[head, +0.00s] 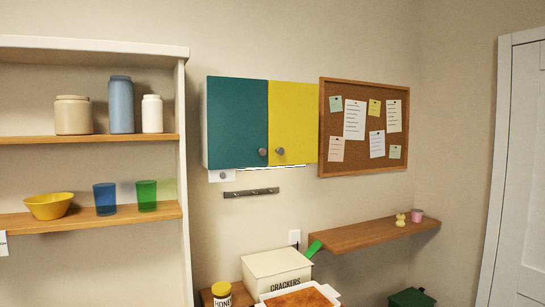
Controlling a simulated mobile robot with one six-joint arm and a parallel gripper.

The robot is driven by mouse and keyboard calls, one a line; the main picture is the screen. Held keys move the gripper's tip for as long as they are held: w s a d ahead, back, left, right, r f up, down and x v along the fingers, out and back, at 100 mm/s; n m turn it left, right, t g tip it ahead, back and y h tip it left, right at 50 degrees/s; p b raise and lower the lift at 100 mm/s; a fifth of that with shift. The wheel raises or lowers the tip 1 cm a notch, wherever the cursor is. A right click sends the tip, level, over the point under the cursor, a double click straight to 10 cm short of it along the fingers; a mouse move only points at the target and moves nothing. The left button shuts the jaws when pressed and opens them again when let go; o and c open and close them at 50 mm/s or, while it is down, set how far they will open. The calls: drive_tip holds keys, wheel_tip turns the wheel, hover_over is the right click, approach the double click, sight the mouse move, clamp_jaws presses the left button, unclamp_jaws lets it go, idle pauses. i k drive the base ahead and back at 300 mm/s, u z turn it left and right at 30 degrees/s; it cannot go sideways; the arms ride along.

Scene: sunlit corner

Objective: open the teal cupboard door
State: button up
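A wall cupboard with two doors hangs in the middle of the head view. Its left door is the teal cupboard door (236,122), which looks shut. A round dark knob (263,152) sits near the teal door's lower right corner. The yellow door (296,122) beside it also looks shut, with its own round knob (280,151) near its lower left. A small white tag hangs under the cupboard's left end. My gripper is not in view.
A shelf unit (185,100) with jars, cups and a bowl stands left. A hook rail (251,193) is below the cupboard, a corkboard (323,130) to its right. Below are a crackers box (277,268), a honey jar (221,294) and a wall shelf (370,235).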

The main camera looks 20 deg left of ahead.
sight(237, 107)
drive_tip(key=z, duration=0.1)
drive_tip(key=k, duration=1.3)
drive_tip(key=u, duration=1.1)
drive_tip(key=i, duration=1.05)
drive_tip(key=u, duration=0.05)
